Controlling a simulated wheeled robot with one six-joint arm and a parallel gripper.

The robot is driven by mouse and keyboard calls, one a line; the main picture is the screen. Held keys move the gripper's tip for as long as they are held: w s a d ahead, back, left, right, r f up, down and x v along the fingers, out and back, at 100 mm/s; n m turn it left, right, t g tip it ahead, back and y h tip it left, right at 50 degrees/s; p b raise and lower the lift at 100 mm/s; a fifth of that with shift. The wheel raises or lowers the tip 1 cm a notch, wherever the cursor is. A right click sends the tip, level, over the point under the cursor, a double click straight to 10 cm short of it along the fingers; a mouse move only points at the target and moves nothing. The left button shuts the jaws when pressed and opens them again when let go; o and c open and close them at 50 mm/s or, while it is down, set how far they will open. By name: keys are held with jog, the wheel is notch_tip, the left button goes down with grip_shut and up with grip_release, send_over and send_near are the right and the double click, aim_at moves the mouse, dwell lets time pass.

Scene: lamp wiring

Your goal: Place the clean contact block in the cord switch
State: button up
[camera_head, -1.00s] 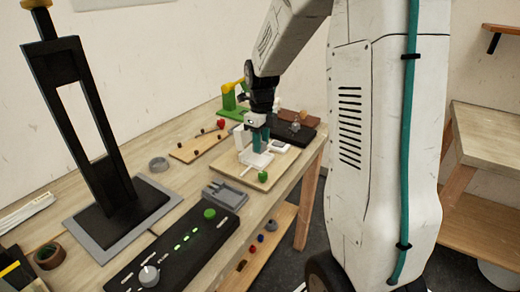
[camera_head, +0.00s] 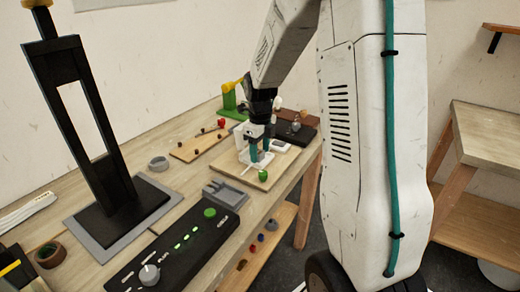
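My gripper (camera_head: 261,152) points down over a white piece (camera_head: 259,163) on a light wooden board (camera_head: 228,177) at the far part of the bench. Its two teal fingers are spread apart, with a gap between them. The fingertips are low, close to the white piece; I cannot tell whether they touch it. A small white block with a dark face (camera_head: 281,146) lies on the board just right of the gripper. I cannot make out which of these small pieces is the contact block or the cord switch.
A green and yellow fixture (camera_head: 231,100) stands behind the gripper. A black tray (camera_head: 298,132) lies to its right. A wooden strip with pegs (camera_head: 200,145) is to its left. A black control panel (camera_head: 180,249), a grey holder (camera_head: 225,193) and a tall black stand (camera_head: 90,130) are nearer.

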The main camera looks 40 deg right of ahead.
aim_at(260, 152)
notch_tip(260, 152, up, 11)
jog(key=s+a+r+n, duration=0.5)
jog(key=a+n, duration=0.1)
jog(key=n, duration=0.1)
jog(key=s+a+n, duration=0.5)
jog(key=s+n, duration=0.6)
jog(key=n, duration=0.1)
jog(key=s+a+n+t, duration=0.1)
jog(key=s+a+n, duration=0.4)
jog(key=s+n, duration=0.6)
jog(key=shift+s+a+f+n, duration=0.2)
jog(key=shift+a+n, duration=0.2)
jog(key=shift+n, duration=0.6)
